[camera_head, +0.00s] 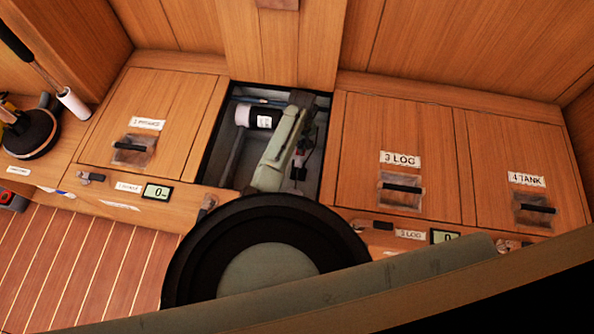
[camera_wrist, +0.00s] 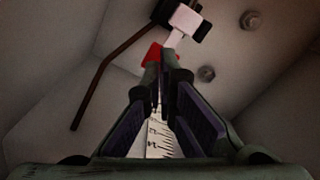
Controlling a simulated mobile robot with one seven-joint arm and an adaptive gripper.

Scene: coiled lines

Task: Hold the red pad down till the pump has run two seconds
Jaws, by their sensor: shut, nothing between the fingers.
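The red pad (camera_wrist: 151,53) shows in the wrist view just beyond my fingertips, low in a grey-walled well. A pale block (camera_wrist: 181,24) with dark parts adjoins it. My gripper (camera_wrist: 161,70) is shut and empty, its tips together and overlapping the pad's lower edge in the picture. I cannot tell whether they touch or press it. In the head view my arm reaches down into the open compartment (camera_head: 226,137) between the lids marked 2 and 3 LOG.
A white cylinder (camera_head: 257,117) lies in the compartment left of my arm. A brown bent rod (camera_wrist: 101,84), bolt heads (camera_wrist: 206,74) and a marked white strip (camera_wrist: 154,137) show in the well. Closed lids (camera_head: 398,150) flank the opening. A small display (camera_head: 157,192) reads 0.

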